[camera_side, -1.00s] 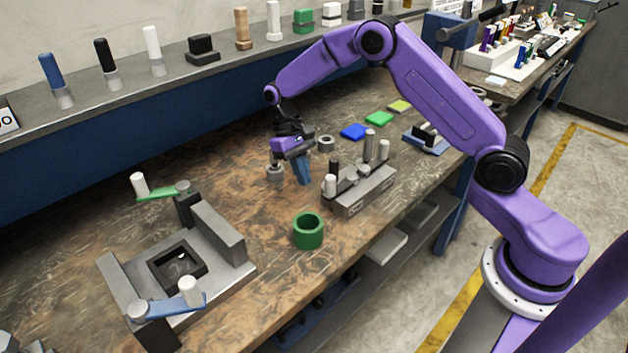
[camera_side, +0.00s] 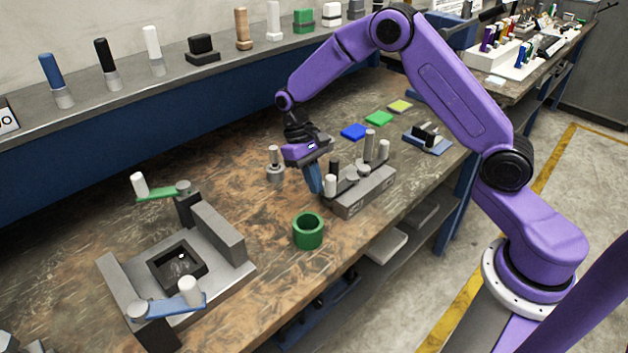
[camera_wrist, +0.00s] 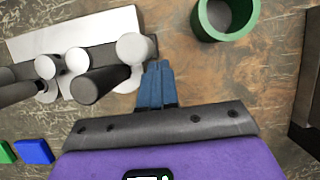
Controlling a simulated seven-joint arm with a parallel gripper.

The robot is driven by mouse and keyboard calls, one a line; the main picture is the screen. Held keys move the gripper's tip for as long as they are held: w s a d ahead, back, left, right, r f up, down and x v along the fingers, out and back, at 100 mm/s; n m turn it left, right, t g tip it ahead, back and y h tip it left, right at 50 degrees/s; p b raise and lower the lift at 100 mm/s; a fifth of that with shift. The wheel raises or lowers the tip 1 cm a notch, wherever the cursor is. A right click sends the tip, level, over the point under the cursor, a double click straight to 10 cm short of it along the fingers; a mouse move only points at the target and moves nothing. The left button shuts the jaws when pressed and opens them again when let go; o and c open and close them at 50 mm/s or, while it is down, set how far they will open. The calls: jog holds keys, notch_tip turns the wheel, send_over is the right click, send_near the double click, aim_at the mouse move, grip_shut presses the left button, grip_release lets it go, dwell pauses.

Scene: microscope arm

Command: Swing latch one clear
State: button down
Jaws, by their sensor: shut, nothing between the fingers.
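A grey fixture (camera_side: 205,262) with a dark square recess stands at the lower left of the side view. It carries two latch arms with white knobs: a green one (camera_side: 160,193) at its back, turned outward to the left, and a blue one (camera_side: 175,304) at its front. Which is latch one I cannot tell. My gripper (camera_side: 316,190) is shut and empty, its blue fingers pointing down beside a grey block with several pegs (camera_side: 362,192). In the wrist view the closed fingertips (camera_wrist: 158,68) are close to a white-topped peg (camera_wrist: 134,47); contact is unclear.
A green ring (camera_side: 308,232) stands on the bench between the block and the fixture; it also shows in the wrist view (camera_wrist: 226,18). A grey post (camera_side: 275,165) stands behind my gripper. Blue, green and yellow pads (camera_side: 378,118) lie farther back. The bench left of the ring is mostly clear.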

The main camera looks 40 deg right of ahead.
jog(key=shift+s+a+n, duration=0.15)
jog(key=shift+s+n, duration=0.3)
jog(key=shift+n, duration=0.05)
jog(key=shift+s+a+n+h, duration=0.2)
jog(key=shift+s+n+h, duration=0.4)
jog(key=shift+s+n, duration=0.5)
jog(key=s+n+h, duration=0.1)
jog(key=s+n, duration=0.1)
jog(key=shift+s+n+t, duration=0.15)
jog(key=shift+n+t, duration=0.15)
jog(key=shift+n, duration=0.1)
jog(key=s+n, duration=0.1)
jog(key=s+d+n+h, duration=0.1)
jog(key=n, duration=0.1)
jog(key=shift+s+t, duration=0.3)
jog(key=shift+t, duration=0.1)
jog(key=shift+s+d+n+t+h, duration=0.15)
jog(key=shift+s+d+n, duration=0.1)
jog(key=shift+s+n, duration=0.25)
jog(key=shift+s+d+n+t+h, duration=0.15)
jog(key=shift+s+d+n, duration=0.15)
jog(key=shift+n, duration=0.4)
jog(key=w+a, duration=0.2)
jog(key=a, duration=0.2)
jog(key=shift+w+r, duration=0.4)
jog(key=v, duration=0.9)
jog(key=shift+d, duration=0.15)
